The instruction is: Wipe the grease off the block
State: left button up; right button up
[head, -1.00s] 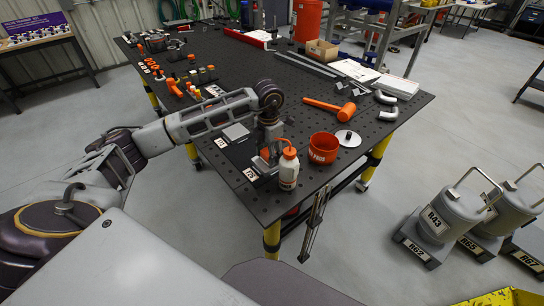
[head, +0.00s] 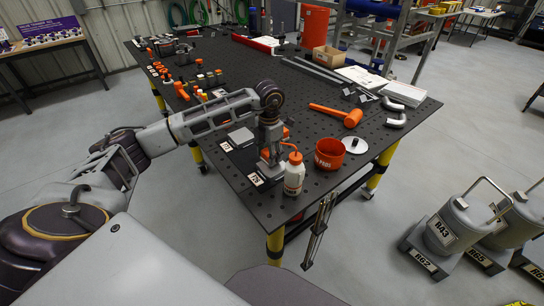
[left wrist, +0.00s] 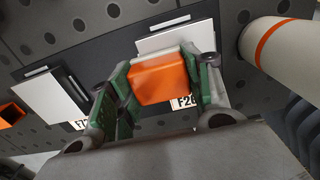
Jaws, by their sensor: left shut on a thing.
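My left gripper (head: 268,160) points down at the near end of the black table. In the left wrist view its green fingers are shut on an orange pad-like thing (left wrist: 160,80). Beyond the pad lies a pale flat block (left wrist: 178,38) on a dark mat, partly hidden by pad and fingers; I cannot tell if the pad touches it. No grease is clearly visible. My right gripper is not in view.
A white bottle with an orange top (head: 293,175) stands close right of the gripper. Beside it are a red-orange tub (head: 329,153), a round pale lid (head: 354,144) and an orange mallet (head: 340,114). Small coloured items sit farther back. Grey canisters (head: 447,228) stand on the floor.

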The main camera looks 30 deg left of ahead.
pick_arm(q)
jog(key=shift+w+a+r, duration=0.1)
jog(key=shift+w+a, duration=0.15)
jog(key=shift+a, duration=0.35)
jog(key=shift+r+p, duration=1.65)
jog(key=shift+r, duration=1.35)
jog(key=shift+r+p, duration=0.9)
jog(key=shift+r, duration=0.6)
